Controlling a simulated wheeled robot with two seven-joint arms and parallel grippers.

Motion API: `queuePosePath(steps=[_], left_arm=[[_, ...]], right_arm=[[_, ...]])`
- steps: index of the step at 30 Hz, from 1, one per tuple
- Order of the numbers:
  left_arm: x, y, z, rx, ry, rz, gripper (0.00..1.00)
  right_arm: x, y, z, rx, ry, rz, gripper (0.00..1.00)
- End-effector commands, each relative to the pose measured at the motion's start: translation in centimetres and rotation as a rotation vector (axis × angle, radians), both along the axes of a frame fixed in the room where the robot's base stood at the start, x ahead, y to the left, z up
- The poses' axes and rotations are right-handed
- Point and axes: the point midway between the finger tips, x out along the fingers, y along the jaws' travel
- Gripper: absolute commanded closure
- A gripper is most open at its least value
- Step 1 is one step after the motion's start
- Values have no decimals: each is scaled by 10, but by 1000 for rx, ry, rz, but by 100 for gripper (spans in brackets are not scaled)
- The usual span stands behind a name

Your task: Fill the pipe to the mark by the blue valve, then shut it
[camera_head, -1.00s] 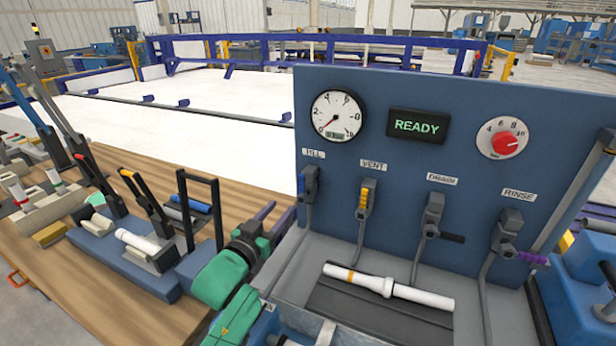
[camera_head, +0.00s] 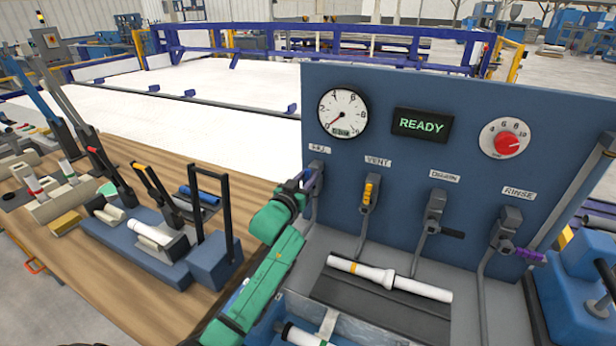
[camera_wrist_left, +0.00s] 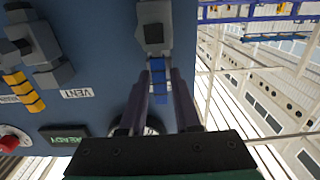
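The fill valve (camera_head: 316,170) is at the left of the blue panel, partly behind my gripper. In the left wrist view its blue handle (camera_wrist_left: 158,78) hangs between the two dark fingers of my left gripper (camera_wrist_left: 162,85). The fingers are open, with a small gap beside the handle. In the head view my left gripper (camera_head: 308,183) is at this valve, its tips partly hidden. A white pipe (camera_head: 415,287) with a yellow band lies on the dark tray below the panel. The gauge (camera_head: 342,113) needle points to the lower left. The display (camera_head: 421,124) reads READY. My right gripper is not in view.
The vent valve (camera_head: 369,192) with a yellow handle, a black-handled valve (camera_head: 434,212) and the rinse valve (camera_head: 507,229) with a purple handle line the panel to the right. A red dial (camera_head: 506,144) sits above. A wooden bench (camera_head: 150,290) with racks and levers stands left.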

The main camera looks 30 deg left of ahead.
Motion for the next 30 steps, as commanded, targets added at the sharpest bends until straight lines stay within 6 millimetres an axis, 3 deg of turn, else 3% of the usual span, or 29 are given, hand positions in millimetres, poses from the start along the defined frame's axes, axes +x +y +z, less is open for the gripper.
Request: queuePosePath(steps=[1,2,30], left_arm=[[0,0,0,0,0,0,93],[0,0,0,0,0,0,100],[-1,0,0,0,1,0,100]], right_arm=[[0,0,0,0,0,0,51],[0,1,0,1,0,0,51],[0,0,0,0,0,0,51]])
